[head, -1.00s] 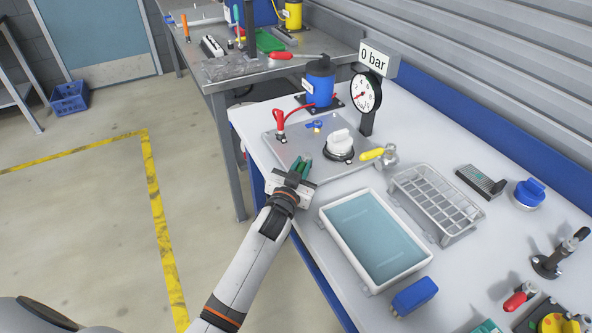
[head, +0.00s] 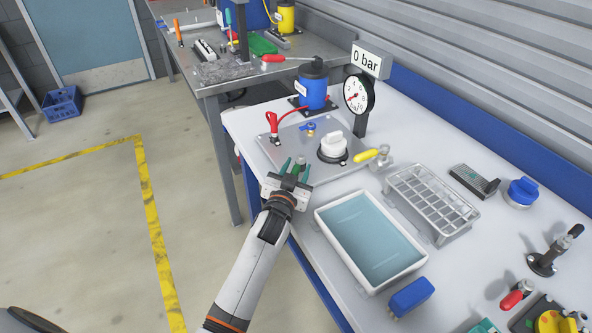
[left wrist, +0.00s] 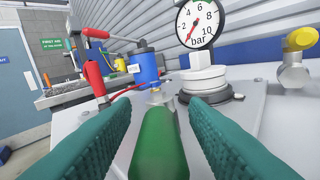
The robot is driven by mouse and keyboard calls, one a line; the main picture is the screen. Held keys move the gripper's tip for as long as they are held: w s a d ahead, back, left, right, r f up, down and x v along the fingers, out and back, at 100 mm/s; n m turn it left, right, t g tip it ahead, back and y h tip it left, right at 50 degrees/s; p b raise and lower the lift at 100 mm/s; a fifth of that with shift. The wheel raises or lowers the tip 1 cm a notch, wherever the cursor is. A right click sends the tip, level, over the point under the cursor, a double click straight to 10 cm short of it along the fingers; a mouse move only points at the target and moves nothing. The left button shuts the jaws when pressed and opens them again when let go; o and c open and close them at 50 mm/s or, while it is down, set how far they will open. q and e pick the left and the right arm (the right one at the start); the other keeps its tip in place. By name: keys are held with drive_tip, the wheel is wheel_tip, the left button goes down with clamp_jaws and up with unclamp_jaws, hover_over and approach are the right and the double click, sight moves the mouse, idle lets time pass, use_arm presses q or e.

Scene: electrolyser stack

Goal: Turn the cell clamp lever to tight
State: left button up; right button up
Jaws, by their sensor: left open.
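My left gripper (head: 295,166) is open at the near edge of a grey metal plate (head: 271,151) on the white bench. In the left wrist view a green cylindrical handle (left wrist: 160,148) lies between its two teal fingers, with visible gaps on both sides. I cannot tell for certain that this handle is the cell clamp lever. A red-handled part (head: 272,122) stands at the plate's left; it also shows upright in the left wrist view (left wrist: 95,79). A white knob (head: 333,143) is right of the gripper. My right gripper is not in view.
A blue cylinder (head: 312,88) and a yellow-handled valve (head: 369,155) are close by. A water tray (head: 318,219) and a wire rack (head: 411,207) stand to the right.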

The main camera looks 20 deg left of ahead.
use_arm(q)
drive_tip(key=shift+s, duration=0.1)
drive_tip(key=shift+s, duration=0.3)
drive_tip(key=s+b, duration=0.1)
drive_tip(key=s, duration=1)
drive_tip(key=shift+d, duration=0.45)
drive_tip(key=shift+c, duration=0.5)
